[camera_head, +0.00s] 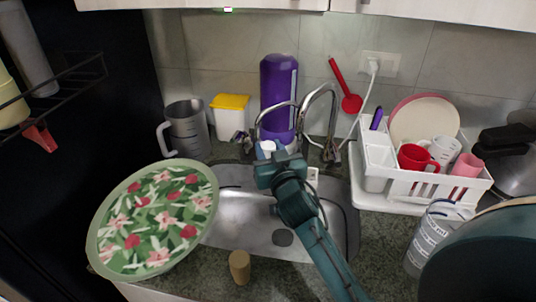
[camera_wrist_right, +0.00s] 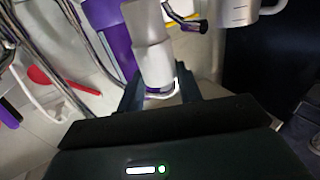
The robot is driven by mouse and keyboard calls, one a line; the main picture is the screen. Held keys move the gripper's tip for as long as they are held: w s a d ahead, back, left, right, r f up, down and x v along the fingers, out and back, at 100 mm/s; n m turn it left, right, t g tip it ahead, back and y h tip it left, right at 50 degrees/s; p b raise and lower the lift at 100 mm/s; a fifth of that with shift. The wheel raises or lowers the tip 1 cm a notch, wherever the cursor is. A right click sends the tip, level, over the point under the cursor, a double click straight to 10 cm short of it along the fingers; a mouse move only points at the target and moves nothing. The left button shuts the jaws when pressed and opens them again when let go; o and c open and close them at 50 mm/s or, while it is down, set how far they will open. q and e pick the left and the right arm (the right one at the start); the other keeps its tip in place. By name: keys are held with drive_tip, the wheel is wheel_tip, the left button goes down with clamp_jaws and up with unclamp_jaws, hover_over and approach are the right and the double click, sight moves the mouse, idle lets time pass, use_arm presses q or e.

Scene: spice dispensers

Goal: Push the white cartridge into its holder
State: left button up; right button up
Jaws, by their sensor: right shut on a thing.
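My right gripper (camera_head: 271,153) is above the sink, in front of the purple cylinder, shut on the white cartridge (camera_head: 268,146). In the right wrist view, the white cartridge (camera_wrist_right: 150,48) stands out between the two fingers (camera_wrist_right: 160,84) of the gripper. A purple band shows at its near end. The tall purple cylinder (camera_head: 279,85) stands against the tiled wall; part of it shows behind the cartridge in the wrist view (camera_wrist_right: 103,16). The cylinder's lower part is hidden by the tap and gripper, and I cannot tell whether the cartridge touches it. My left gripper is not in view.
Curved metal taps (camera_head: 318,105) rise close to the gripper at the sink (camera_head: 235,225). A metal jug (camera_head: 187,130) and a yellow-lidded white box (camera_head: 229,120) stand left. A white dish rack (camera_head: 408,183) stands right. A floral round tray (camera_head: 150,220) is at front left.

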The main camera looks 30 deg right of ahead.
drive_tip(key=shift+w+d+f+b, duration=0.35)
drive_tip(key=shift+w+d, duration=0.25)
drive_tip(key=shift+w, duration=0.25)
drive_tip(key=shift+w+d+f+b, duration=0.15)
drive_tip(key=shift+w+d+b, duration=0.1)
drive_tip(key=shift+w+d, duration=0.8)
drive_tip(key=shift+w+d+f+b, duration=0.1)
drive_tip(key=shift+w+d+b, duration=0.2)
drive_tip(key=shift+w+d, duration=0.7)
drive_tip(key=shift+w+d+f+b, duration=0.2)
drive_tip(key=shift+w+d, duration=0.4)
drive_tip(key=shift+w, duration=0.85)
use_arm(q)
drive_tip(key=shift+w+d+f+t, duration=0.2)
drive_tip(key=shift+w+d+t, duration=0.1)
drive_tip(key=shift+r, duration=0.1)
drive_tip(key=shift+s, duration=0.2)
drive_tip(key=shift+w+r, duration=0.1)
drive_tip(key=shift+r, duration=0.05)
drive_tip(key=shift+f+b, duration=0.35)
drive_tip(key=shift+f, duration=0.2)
use_arm(e)
drive_tip(key=shift+f, duration=0.7)
